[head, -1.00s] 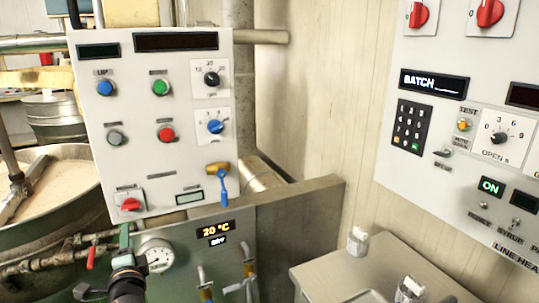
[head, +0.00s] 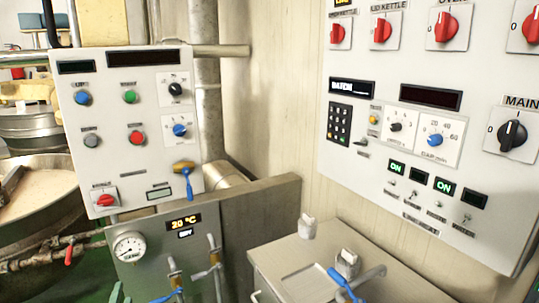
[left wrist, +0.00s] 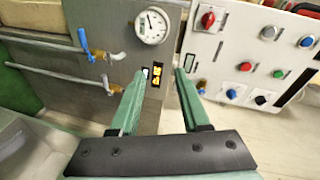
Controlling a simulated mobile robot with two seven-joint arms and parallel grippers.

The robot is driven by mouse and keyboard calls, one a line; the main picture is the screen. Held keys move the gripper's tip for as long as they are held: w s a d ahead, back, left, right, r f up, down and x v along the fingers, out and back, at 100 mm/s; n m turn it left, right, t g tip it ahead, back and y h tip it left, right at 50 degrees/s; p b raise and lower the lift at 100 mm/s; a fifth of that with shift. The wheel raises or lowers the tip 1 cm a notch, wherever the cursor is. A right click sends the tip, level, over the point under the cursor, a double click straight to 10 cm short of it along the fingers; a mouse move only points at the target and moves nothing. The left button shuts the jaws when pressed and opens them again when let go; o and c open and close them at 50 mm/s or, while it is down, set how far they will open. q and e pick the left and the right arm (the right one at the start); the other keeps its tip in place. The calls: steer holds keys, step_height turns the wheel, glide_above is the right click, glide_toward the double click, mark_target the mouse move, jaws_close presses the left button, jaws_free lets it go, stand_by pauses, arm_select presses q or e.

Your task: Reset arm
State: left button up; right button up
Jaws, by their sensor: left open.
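My left gripper (left wrist: 159,73) shows in the left wrist view with two green fingers apart and nothing between them. Its fingers point toward the steel panel (left wrist: 60,80) with a round gauge (left wrist: 152,26) and a lit orange display (left wrist: 156,76). In the head view only a small green part of the left gripper (head: 117,293) shows at the bottom edge, below the gauge (head: 129,246). The rest of that arm is out of the picture. My right gripper is not in view.
A white control panel (head: 125,120) with buttons and knobs stands at the left beside an open kettle (head: 35,195). A larger switch panel (head: 450,175) hangs on the right wall. Valve levers and pipes (head: 205,272) stick out near a steel cabinet (head: 290,262).

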arm_select(q)
steer(key=s+d+f+n+g+h, duration=0.2)
steer(key=s+d+f, duration=0.3)
steer(key=s, duration=0.3)
steer(key=s+d+f+n+g+h+p, duration=0.1)
steer(key=s+d+f+n+h, duration=0.2)
steer(key=s+d+f, duration=0.3)
steer(key=s+d+f+n+g+h+p, duration=0.1)
steer(key=s+d+f+n+g+h, duration=0.1)
steer(key=s+d+f, duration=0.4)
steer(key=s+f+n+h, duration=0.1)
steer(key=s+f+n, duration=0.1)
steer(key=s, duration=0.4)
steer(key=shift+f+g, duration=0.3)
steer(key=shift+f, duration=0.15)
steer(key=shift+a, duration=0.1)
